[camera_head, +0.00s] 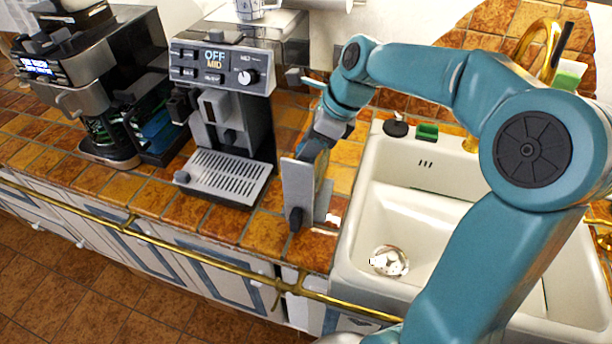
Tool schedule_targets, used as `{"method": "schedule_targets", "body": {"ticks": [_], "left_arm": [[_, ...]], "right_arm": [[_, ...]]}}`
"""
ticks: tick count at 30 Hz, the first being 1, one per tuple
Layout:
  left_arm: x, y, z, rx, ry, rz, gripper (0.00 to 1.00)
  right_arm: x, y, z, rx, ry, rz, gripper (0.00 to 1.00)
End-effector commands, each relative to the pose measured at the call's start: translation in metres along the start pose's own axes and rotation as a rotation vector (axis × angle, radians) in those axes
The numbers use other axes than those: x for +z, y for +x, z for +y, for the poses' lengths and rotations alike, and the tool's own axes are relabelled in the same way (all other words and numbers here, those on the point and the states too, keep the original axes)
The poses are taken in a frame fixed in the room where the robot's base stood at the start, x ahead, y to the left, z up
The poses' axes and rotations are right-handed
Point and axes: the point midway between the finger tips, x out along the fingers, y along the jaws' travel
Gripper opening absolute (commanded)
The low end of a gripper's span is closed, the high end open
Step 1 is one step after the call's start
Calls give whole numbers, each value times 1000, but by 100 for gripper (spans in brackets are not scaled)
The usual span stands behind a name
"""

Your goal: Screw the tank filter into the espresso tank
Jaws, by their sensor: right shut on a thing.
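The espresso machine (259,111), silver and black with an OFF/MID panel and a knob, stands on the tiled counter left of the sink. My right gripper (308,196) is just right of the machine, low over the counter, pointing down. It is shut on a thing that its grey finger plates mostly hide. I cannot tell whether that thing is the tank filter. A small dark piece (296,219) shows at the lower end of the plates. I cannot make out the tank as a separate part. My left gripper is out of view.
A white double sink (376,215) lies right of the gripper, with a strainer (389,261) in its basin. A black coffee maker (95,95) stands at the left. A brass rail (180,238) runs along the counter front. The counter tiles (125,190) before the machines are bare.

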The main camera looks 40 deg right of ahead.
Motion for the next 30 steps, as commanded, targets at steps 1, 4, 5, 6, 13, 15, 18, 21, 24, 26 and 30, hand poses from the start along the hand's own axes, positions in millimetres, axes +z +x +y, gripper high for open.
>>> {"method": "schedule_targets", "body": {"ticks": [1, 4, 5, 6, 13, 15, 18, 21, 24, 26, 30], "left_arm": [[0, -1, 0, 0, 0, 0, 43], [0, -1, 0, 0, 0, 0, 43], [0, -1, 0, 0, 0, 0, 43], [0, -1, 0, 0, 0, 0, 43], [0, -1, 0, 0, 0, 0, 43], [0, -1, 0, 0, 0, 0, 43], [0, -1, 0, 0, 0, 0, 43], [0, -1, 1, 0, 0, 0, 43], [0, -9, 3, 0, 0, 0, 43], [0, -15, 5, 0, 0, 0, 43], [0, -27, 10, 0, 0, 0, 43]], "right_arm": [[0, -1, 0, -9, 18, -1, 12], [0, 0, 0, -13, 29, -1, 12], [0, 0, 0, -12, 28, -1, 12], [0, 0, 0, -12, 28, -1, 12], [0, 0, 0, -11, 26, -1, 73], [0, 0, 0, -11, 25, -1, 73], [0, 0, 0, -11, 25, -1, 73], [0, 0, 0, -8, 21, 0, 73], [1, -2, -1, 25, -39, 1, 73], [2, -3, -2, 56, -103, 2, 73], [3, -4, -2, 125, -246, 0, 73]]}}
